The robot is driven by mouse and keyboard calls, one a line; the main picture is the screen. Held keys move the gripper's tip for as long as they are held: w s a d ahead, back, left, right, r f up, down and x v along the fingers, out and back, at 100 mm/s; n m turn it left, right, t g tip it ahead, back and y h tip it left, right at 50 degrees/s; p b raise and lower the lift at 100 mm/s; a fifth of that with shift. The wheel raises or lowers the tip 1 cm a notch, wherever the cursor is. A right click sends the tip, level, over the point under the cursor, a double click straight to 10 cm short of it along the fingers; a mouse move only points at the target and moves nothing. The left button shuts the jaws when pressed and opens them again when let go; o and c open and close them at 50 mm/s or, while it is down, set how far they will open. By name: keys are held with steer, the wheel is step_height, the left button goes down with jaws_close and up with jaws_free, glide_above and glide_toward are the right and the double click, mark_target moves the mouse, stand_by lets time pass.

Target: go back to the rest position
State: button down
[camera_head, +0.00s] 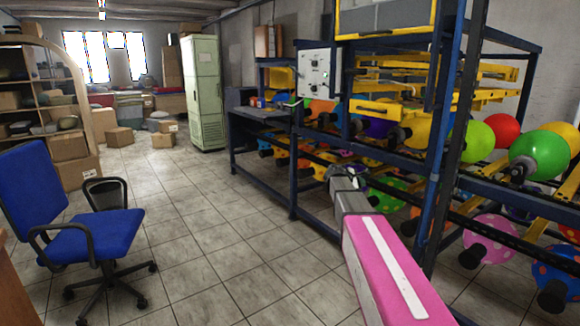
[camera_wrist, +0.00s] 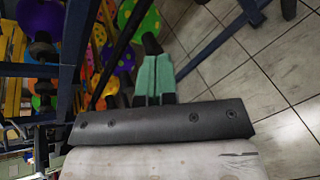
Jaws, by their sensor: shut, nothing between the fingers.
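My gripper shows in the wrist view (camera_wrist: 152,46), with teal fingers and black tips together and nothing between them. It hangs above the tiled floor, beside the blue frame of the balloon machine. In the head view my pink and grey arm reaches forward from the lower right, in front of the machine's lower rails. The fingers are too small to make out there.
The balloon machine (camera_head: 449,160) stands close on the right, with blue posts and several coloured balloons. A control box (camera_head: 315,72) sits on it. A blue chair (camera_head: 90,233) stands at the left. Cardboard boxes and a green cabinet (camera_head: 204,92) are farther back. The middle floor (camera_head: 205,240) is clear.

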steer(key=s+a+f+m+g+y, duration=0.2)
steer(key=s+a+f+m+y, duration=0.1)
steer(key=s+f, duration=0.5)
steer(key=s+a+f+m+g+y, duration=0.2)
steer(key=s+a+f+m+y, duration=0.2)
steer(key=s, duration=1.1)
steer(key=s+a+f+m+g+y, duration=0.2)
steer(key=s+a+f+m+y, duration=0.2)
steer(key=s+f, duration=0.8)
steer(key=a+m, duration=0.2)
steer(key=m, duration=0.2)
steer(key=shift+s+a+f+g, duration=0.15)
steer(key=shift+s+g, duration=0.05)
steer(key=shift+g, duration=0.2)
